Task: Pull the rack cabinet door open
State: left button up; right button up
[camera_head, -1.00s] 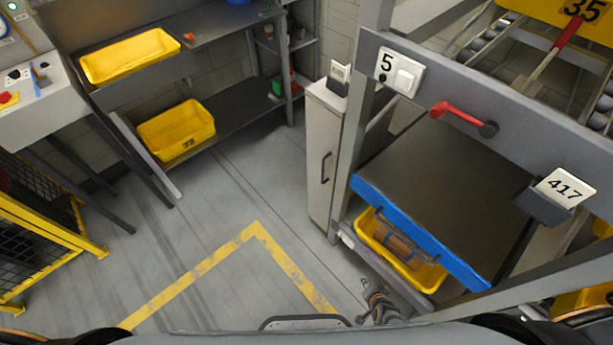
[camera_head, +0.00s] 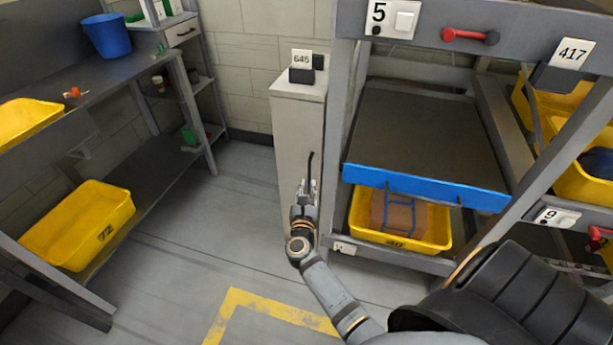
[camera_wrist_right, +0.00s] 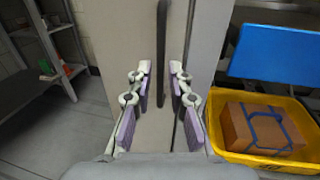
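The rack cabinet (camera_head: 296,110) is a narrow pale grey cabinet standing left of the rack, with a dark upright bar handle (camera_head: 309,164) on its shut door. My right gripper (camera_head: 307,188) is at the handle's lower part. In the right wrist view its two fingers (camera_wrist_right: 160,90) are open, and the handle (camera_wrist_right: 162,45) stands upright in the gap between them, its lower end between the pads. I see space on both sides of the handle; I cannot tell how deep it sits between the fingers. My left gripper is not in view.
Right of the cabinet is the rack with a blue-edged shelf (camera_head: 425,186) and a yellow bin (camera_head: 440,232) holding a cardboard box (camera_head: 398,214). A shelf unit with a yellow bin (camera_head: 80,222) stands at left. The floor (camera_head: 215,230) between is clear.

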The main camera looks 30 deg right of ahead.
aim_at(309, 177)
jog(key=x, duration=0.6)
grip_shut()
jog(key=shift+f, duration=0.1)
dwell(0.3)
